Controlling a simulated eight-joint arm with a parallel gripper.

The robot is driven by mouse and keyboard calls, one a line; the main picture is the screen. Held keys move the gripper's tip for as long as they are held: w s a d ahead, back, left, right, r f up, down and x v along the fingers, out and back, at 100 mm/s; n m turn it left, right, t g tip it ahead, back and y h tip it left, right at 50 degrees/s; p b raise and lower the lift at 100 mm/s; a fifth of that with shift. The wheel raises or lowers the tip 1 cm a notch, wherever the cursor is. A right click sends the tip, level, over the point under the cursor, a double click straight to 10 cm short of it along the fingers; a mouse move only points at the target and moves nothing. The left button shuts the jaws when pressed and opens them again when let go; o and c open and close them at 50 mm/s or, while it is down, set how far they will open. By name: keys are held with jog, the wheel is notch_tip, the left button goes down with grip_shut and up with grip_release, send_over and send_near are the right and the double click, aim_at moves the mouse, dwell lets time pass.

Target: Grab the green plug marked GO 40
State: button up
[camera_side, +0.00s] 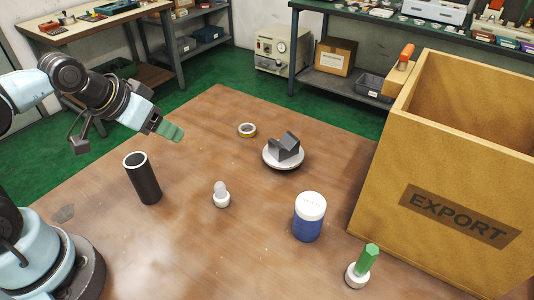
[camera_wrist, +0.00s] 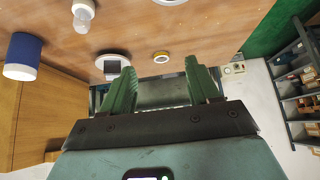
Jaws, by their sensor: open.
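My gripper (camera_side: 172,131) is in the air above the table's left part, far from the plug. Its green fingers are apart in the wrist view (camera_wrist: 161,80), with nothing between them.
An EXPORT box (camera_side: 448,165) stands at the right, behind the plug. A blue white-topped jar (camera_side: 308,220), a small white knobbed piece (camera_side: 221,198), a black cylinder (camera_side: 146,185), a dish with a dark block (camera_side: 283,155) and a yellow ring (camera_side: 247,130) stand on the table (camera_side: 220,255).

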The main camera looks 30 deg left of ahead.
aim_at(365, 253)
jog(key=shift+c, duration=0.7)
jog(key=w+d+f+m+t+h, duration=0.1)
jog(key=w+d+m, duration=0.1)
jog(key=d, duration=0.6)
jog(key=w+d+f+m+t+h, duration=0.1)
jog(key=w+d+m+h, duration=0.15)
jog(key=d, duration=0.55)
jog(key=s+d+f+m+h, duration=0.1)
jog(key=s+d+m+h, duration=0.2)
jog(key=d, duration=0.6)
jog(key=s+d+f+m+h, duration=0.1)
jog(key=s+d+m+h, duration=0.15)
jog(key=s+d, duration=0.55)
jog(key=shift+n, duration=0.5)
jog(key=shift+w+r+x, duration=0.1)
jog(key=shift+r+x, duration=0.05)
jog(key=shift+x, duration=1.35)
jog(key=shift+w+r+x, duration=0.1)
jog(key=shift+r+x, duration=0.05)
jog(key=shift+x, duration=1.3)
jog(key=shift+w+r+x, duration=0.1)
jog(key=shift+r+x, duration=0.1)
jog(key=shift+x, duration=1.3)
jog(key=w+d, duration=0.2)
jog(key=d, duration=0.1)
jog(key=shift+w+d+f, duration=0.1)
jog(key=shift+w+f, duration=0.2)
jog(key=shift+w+d+f, duration=0.35)
jog(key=shift+w+d, duration=0.1)
